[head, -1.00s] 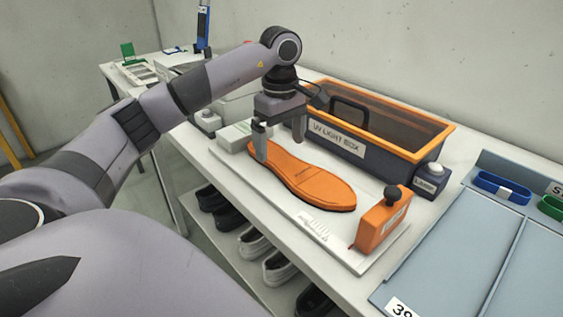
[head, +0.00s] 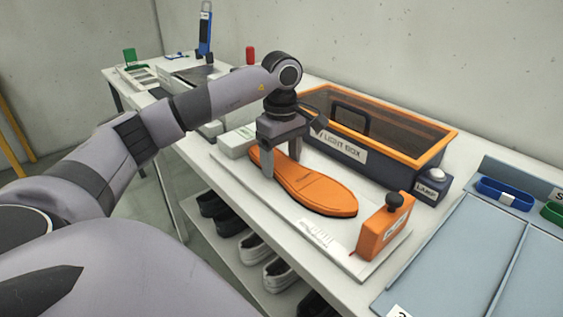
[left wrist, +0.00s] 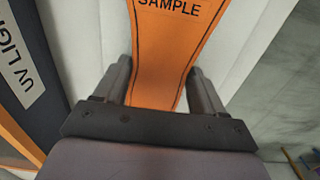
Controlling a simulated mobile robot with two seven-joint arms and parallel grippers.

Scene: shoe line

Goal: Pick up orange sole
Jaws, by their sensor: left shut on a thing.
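The orange sole (head: 318,190) lies flat on a white board, its narrow middle between the fingers of my left gripper (head: 281,168). The gripper points down and is shut on the sole across its width. In the left wrist view the orange sole (left wrist: 172,45), with the word SAMPLE on it, passes between the two fingers of the left gripper (left wrist: 160,88). I cannot tell whether the sole is lifted off the board. My right gripper is not in view.
The UV light box (head: 390,150) with an orange rim stands behind the sole. An orange block with a dark knob (head: 382,228) stands at the white board's (head: 290,220) right end. Blue-grey trays (head: 450,265) lie at the right. Shoes (head: 253,248) sit on a lower shelf.

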